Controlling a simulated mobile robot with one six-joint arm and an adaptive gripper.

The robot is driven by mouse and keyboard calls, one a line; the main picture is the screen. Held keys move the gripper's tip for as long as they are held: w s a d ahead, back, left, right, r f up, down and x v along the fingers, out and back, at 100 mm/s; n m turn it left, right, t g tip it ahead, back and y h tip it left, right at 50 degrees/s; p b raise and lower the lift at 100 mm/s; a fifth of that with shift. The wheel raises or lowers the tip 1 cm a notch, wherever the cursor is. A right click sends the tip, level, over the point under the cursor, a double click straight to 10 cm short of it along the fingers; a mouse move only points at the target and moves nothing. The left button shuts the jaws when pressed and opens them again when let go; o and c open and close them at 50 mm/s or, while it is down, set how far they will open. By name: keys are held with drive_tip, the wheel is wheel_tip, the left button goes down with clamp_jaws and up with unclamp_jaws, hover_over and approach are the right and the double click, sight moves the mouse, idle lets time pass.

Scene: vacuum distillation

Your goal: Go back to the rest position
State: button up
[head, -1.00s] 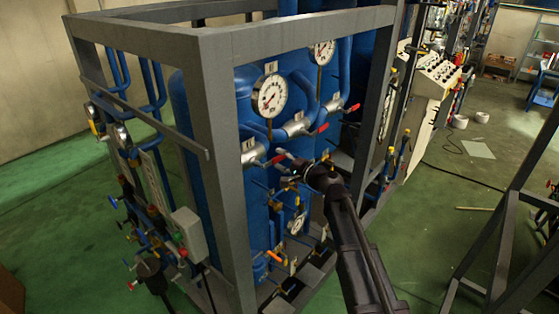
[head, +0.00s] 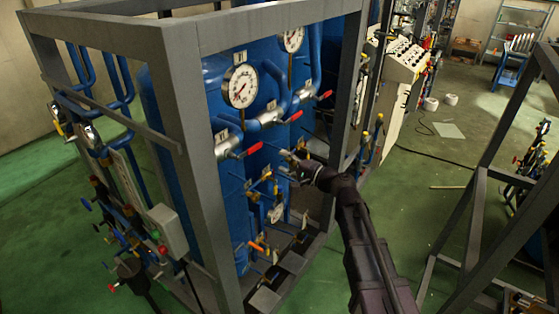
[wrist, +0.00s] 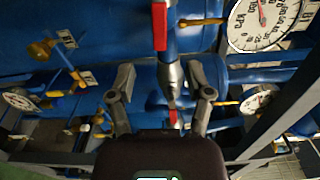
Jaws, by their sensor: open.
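My gripper (head: 288,163) is in front of the blue tank rig, to the right of a red-handled valve (head: 253,149). In the wrist view my gripper (wrist: 158,80) has its two fingers spread apart, with nothing held between them. Beyond the fingers, a silver pipe fitting (wrist: 170,78) and a red handle (wrist: 160,25) show in the gap. Exact clearance to the valves cannot be told.
A grey steel frame (head: 188,120) surrounds the blue tanks, with a round gauge (head: 240,86) and several small valves near my arm. Another grey frame (head: 476,220) stands at right. Green floor (head: 415,190) is open between them.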

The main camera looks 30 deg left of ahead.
idle(0.5)
drive_tip(key=w+d+f+n+h+b, duration=0.15)
drive_tip(key=d+f+h+b, duration=0.3)
drive_tip(key=d+f, duration=0.7)
drive_tip(key=d+f+n+h+b, duration=0.25)
drive_tip(key=d+f+h, duration=0.25)
drive_tip(key=d+f, duration=0.7)
drive_tip(key=s+d+f+h+b, duration=0.2)
drive_tip(key=d+f, duration=0.1)
drive_tip(key=d, duration=0.7)
drive_tip(key=s+d+f+m+h+b, duration=0.1)
drive_tip(key=s+d+f+h+b, duration=0.1)
drive_tip(key=d, duration=0.8)
drive_tip(key=s+d+f+m+g+h+b, duration=0.1)
drive_tip(key=s+d+f+h+b, duration=0.1)
drive_tip(key=d, duration=0.8)
drive_tip(key=shift+s+d+f+h, duration=0.2)
drive_tip(key=shift+s+f+h, duration=0.25)
drive_tip(key=shift+f+h, duration=0.6)
drive_tip(key=shift+r, duration=0.25)
